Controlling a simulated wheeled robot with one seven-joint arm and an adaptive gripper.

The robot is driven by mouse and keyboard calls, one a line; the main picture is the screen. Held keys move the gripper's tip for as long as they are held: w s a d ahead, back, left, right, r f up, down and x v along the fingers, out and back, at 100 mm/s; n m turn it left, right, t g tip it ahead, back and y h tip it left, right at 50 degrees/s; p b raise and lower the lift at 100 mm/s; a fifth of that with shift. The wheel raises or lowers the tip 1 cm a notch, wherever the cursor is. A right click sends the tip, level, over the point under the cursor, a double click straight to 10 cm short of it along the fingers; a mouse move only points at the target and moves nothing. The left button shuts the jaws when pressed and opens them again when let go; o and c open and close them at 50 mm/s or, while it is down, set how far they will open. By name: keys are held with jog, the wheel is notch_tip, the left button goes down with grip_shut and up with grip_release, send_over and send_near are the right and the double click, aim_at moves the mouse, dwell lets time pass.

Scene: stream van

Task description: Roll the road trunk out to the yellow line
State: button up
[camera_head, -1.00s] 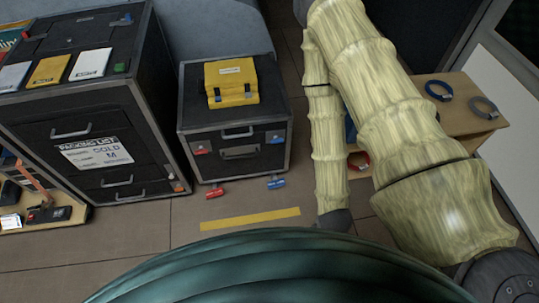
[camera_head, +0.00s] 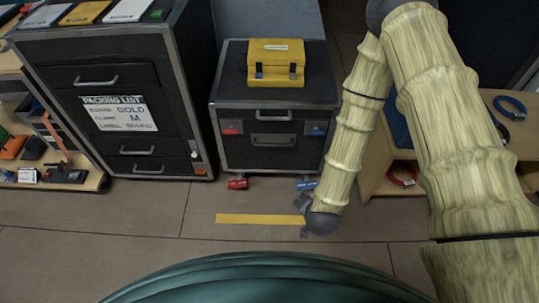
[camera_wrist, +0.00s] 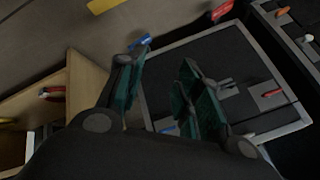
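The road trunk, which I take to be the low black trunk (camera_head: 230,152) with metal edges, stands upright on the floor at the centre of the head view. It has handles and a red and a blue latch on its front. A red pedal (camera_head: 237,184) and a blue pedal (camera_head: 306,185) stick out at its foot. The yellow line (camera_head: 258,219) lies on the floor in front, apart from the trunk. In the wrist view, my gripper (camera_wrist: 162,65) is open and empty, pointing at the trunk's front (camera_wrist: 205,65).
A yellow case (camera_head: 276,70) sits on the trunk. A taller black cabinet (camera_head: 65,112) with a packing list stands close on the left. A wooden shelf (camera_head: 378,178) with cable coils stands on the right, partly behind my arm. The floor (camera_head: 130,225) in front is clear.

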jog(key=w+a+f+m+t+b, duration=0.2)
jog(key=w+a+m+b, duration=0.15)
jog(key=w+b, duration=0.2)
jog(key=w+a+f+m+t+b, duration=0.2)
jog(key=w+a+b, duration=0.2)
jog(key=w+b, duration=0.15)
jog(key=m+t+h+b, duration=0.1)
jog(key=m+t+b, duration=0.35)
jog(key=b, duration=0.55)
send_near(269, 145)
jog(key=shift+m, duration=0.3)
jog(key=w+b, duration=0.1)
jog(key=w, duration=0.2)
jog(key=w+f+b, duration=0.1)
jog(key=w, duration=0.3)
jog(key=w+f+b, duration=0.1)
jog(key=w+b, duration=0.1)
jog(key=w, duration=0.1)
jog(key=shift+w+f, duration=0.15)
jog(key=shift+f, duration=0.1)
grip_shut()
